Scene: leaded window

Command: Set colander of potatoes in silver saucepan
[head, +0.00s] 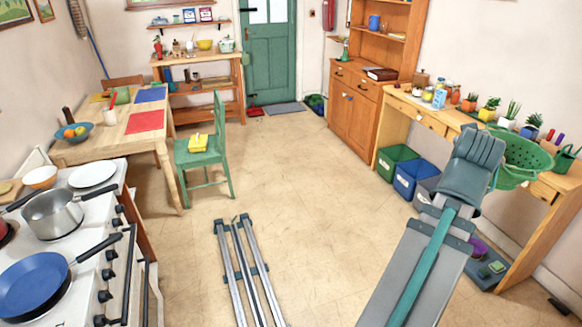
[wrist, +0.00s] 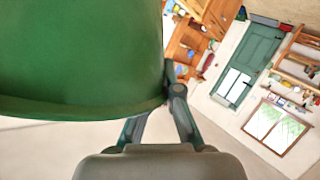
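The green colander (head: 524,158) is at the right in the head view, by the wooden side table. Its green wall also fills the upper left of the wrist view (wrist: 75,60). No potatoes can be made out in it. My gripper (wrist: 160,108) is at the colander's edge, one finger partly hidden behind the green wall. It appears shut on the colander's rim, which lies between the fingers. The silver saucepan (head: 53,212) stands on the white stove at the left, its dark handle pointing to the upper right. It looks empty.
A blue frying pan (head: 34,283) stands on the stove in front of the saucepan, with a white plate (head: 92,174) and an orange bowl (head: 40,177) behind. Potted plants (head: 489,109) line the side table. A green chair (head: 205,150) stands left of the clear middle floor.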

